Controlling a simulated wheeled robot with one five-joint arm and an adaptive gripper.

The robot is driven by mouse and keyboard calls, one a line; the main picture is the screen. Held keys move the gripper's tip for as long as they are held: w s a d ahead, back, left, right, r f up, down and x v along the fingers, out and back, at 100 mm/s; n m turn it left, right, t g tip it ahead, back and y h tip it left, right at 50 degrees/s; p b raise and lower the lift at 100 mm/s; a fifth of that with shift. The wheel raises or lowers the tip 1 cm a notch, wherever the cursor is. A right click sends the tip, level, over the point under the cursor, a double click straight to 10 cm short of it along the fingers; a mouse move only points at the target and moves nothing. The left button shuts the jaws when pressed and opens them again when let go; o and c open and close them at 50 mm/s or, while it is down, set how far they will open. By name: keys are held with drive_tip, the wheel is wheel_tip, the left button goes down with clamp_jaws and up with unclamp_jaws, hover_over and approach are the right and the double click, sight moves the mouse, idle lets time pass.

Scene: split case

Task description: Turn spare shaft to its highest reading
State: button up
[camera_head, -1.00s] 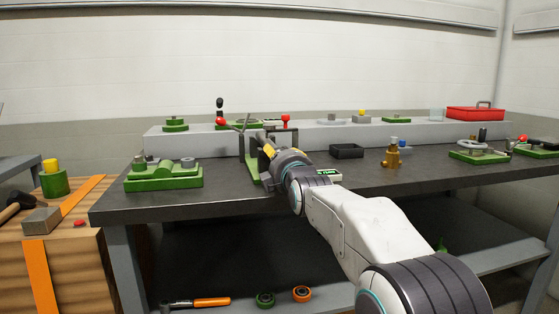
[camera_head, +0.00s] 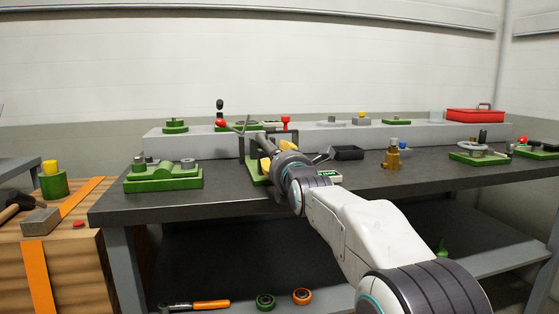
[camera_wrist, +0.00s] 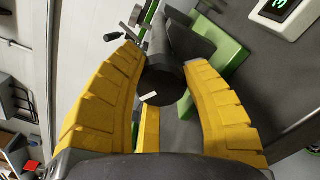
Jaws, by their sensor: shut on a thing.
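The spare shaft (camera_wrist: 163,80) is a dark grey cylinder with a white mark on its near end, seen end-on in the wrist view. My gripper (camera_wrist: 163,68) has its yellow fingers shut on it, one on each side. The shaft sits in a green stand (camera_wrist: 228,55) with grey uprights. In the head view my gripper (camera_head: 268,154) is at the stand on the bench, and my wrist hides most of the shaft. A small display (camera_wrist: 284,6) with green figures is beside the stand; it is cut off in the wrist view, so its full reading cannot be told.
The display also shows right of my wrist (camera_head: 328,176). A black tray (camera_head: 347,153) and a brass piece (camera_head: 393,158) stand to the right on the dark bench. A green fixture (camera_head: 163,180) is at left. A grey ledge (camera_head: 220,141) runs behind.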

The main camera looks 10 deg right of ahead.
drive_tip(key=n, duration=0.6)
drive_tip(key=shift+n, duration=0.3)
idle(0.5)
drive_tip(key=o, duration=1.2)
drive_tip(key=s, duration=1.2)
